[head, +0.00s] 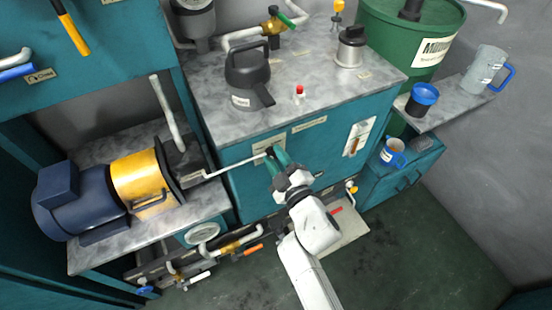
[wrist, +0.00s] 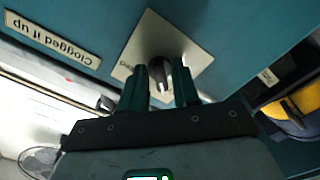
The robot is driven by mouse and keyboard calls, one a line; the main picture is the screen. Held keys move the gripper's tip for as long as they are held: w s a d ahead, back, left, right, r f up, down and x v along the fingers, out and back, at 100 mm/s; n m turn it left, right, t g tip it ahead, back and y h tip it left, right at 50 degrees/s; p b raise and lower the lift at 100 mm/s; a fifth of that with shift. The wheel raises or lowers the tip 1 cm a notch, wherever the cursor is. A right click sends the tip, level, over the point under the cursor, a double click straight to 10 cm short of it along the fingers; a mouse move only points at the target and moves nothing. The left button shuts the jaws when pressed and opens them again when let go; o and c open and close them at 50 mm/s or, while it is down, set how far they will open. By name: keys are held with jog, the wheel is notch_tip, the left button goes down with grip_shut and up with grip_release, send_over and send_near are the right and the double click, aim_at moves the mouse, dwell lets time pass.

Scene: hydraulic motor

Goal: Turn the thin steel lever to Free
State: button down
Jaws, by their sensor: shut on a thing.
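A dark pivot with a pale, narrow tip (wrist: 163,96) stands on a beige plate (wrist: 185,45) on the teal cabinet front. I take it for the thin steel lever, though most of it is hidden by my fingers. My gripper (wrist: 161,92) has its green fingers on both sides of it. In the head view my gripper (head: 274,158) is at the cabinet front, just below the counter edge, and covers the plate partly. The plate's lettering is upside down and partly hidden in the wrist view. I cannot read Free on it.
A pale rod (head: 235,167) runs from the yellow and blue motor (head: 143,178) to beside my fingertips. Pipes (head: 235,244) run below.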

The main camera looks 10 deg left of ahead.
jog(key=shift+f, duration=0.1)
dwell(0.3)
jog(key=c, duration=1.1)
grip_release()
jog(key=shift+c, duration=0.2)
jog(key=p+v, duration=0.4)
jog(key=v, duration=0.7)
jog(key=shift+w, duration=0.1)
jog(key=s+d+f+m+g+h+p, duration=0.1)
jog(key=s+d+f+m+g+h, duration=0.1)
jog(key=d+m+h, duration=0.65)
jog(key=s+d+f+m+g+h, duration=0.1)
jog(key=s+d+m+g+h, duration=0.15)
jog(key=d, duration=1.15)
jog(key=s+d+m+g, duration=0.2)
jog(key=s+g, duration=0.2)
jog(key=s, duration=0.6)
jog(key=s+d+m+g+p, duration=0.1)
jog(key=s+g, duration=0.4)
jog(key=s, duration=0.6)
jog(key=shift+s+d+r+m+y, duration=0.3)
jog(key=shift+d+r+m+y, duration=0.15)
jog(key=shift+d+m, duration=0.5)
